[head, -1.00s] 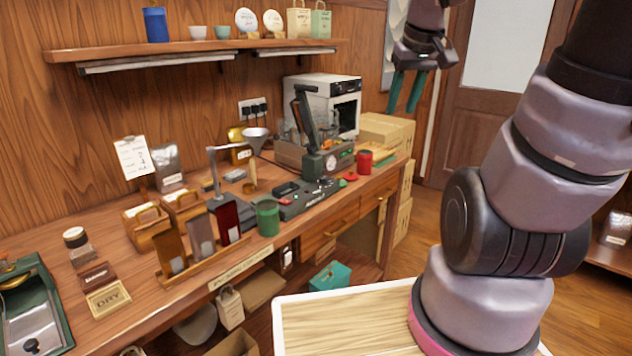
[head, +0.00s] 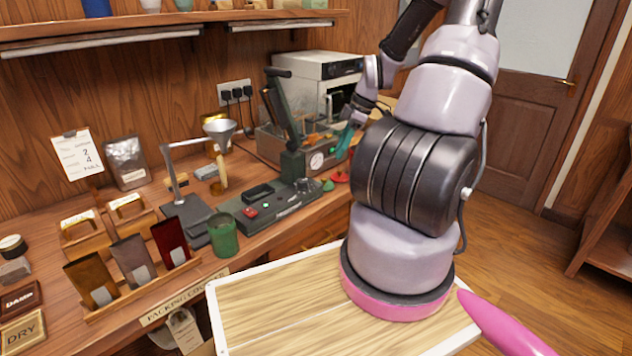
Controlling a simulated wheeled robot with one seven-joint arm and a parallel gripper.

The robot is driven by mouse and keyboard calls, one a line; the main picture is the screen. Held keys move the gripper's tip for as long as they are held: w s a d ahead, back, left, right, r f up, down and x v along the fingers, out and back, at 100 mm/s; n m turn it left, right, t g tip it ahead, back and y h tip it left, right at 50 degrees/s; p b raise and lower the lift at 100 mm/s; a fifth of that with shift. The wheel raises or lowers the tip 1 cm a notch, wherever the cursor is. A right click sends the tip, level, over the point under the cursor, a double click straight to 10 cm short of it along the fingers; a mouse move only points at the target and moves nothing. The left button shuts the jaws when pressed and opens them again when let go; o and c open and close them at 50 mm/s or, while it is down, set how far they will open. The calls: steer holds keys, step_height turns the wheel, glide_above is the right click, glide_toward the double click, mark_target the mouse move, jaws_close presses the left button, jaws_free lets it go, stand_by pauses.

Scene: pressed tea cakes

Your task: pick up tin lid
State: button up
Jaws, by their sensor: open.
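A small red lid (head: 341,178) lies on the counter, right of the dark machine base. A small green lid (head: 328,185) lies just beside it. I cannot tell which one the task means by the tin lid. My gripper (head: 343,150) is open, with teal fingers pointing down above the red lid and close to it. I cannot tell whether it touches the lid. An open green tin (head: 222,236) stands at the counter's front. The red tin seen earlier is hidden behind my arm.
A dark press with a dial (head: 296,150) stands just left of my gripper, a close obstacle. A white oven (head: 318,80) is behind. Pouches in a wooden rack (head: 135,285) stand front left. A funnel on a stand (head: 220,130) is further left.

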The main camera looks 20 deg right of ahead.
mark_target(324, 178)
steer(key=x, duration=1)
steer(key=shift+w+a+f, duration=0.1)
steer(key=shift+w+f, duration=0.1)
steer(key=shift+w, duration=0.1)
jaws_close()
